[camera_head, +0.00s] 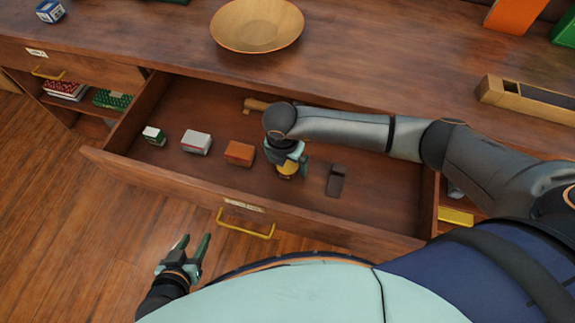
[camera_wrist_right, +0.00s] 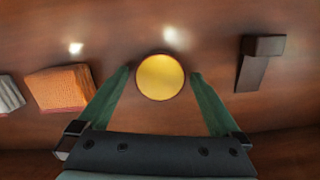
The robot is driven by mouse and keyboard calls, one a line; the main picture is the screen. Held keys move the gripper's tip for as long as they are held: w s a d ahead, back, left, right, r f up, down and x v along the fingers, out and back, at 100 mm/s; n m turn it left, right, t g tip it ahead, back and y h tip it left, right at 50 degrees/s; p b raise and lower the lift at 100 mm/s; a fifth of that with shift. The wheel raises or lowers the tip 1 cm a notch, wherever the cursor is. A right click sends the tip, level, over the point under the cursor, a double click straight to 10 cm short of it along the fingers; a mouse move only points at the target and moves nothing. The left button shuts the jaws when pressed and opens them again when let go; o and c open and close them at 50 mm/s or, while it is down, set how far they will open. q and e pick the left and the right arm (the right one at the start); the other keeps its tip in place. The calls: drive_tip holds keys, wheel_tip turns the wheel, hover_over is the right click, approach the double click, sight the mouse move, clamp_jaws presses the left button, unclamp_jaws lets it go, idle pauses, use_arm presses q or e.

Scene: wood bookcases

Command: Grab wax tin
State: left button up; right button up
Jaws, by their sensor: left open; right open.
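A round tin with a yellow-gold top, which looks like the wax tin (camera_head: 287,169), sits in the open drawer (camera_head: 215,105). In the right wrist view the wax tin (camera_wrist_right: 161,77) lies between the tips of my right gripper's green fingers. My right gripper (camera_head: 287,160) is over the tin from above and partly hides it in the head view. Its fingers (camera_wrist_right: 160,88) are open, with a gap on each side of the tin. My left gripper (camera_head: 193,248) is open and empty, outside the drawer in front of its left part.
A dark object (camera_head: 336,180) lies to the right. A wooden bowl (camera_head: 256,27) stands on the top. The drawer front (camera_head: 250,222) borders the near side.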

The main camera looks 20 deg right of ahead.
drive_tip(key=c, duration=1.4)
drive_tip(key=shift+r, duration=0.1)
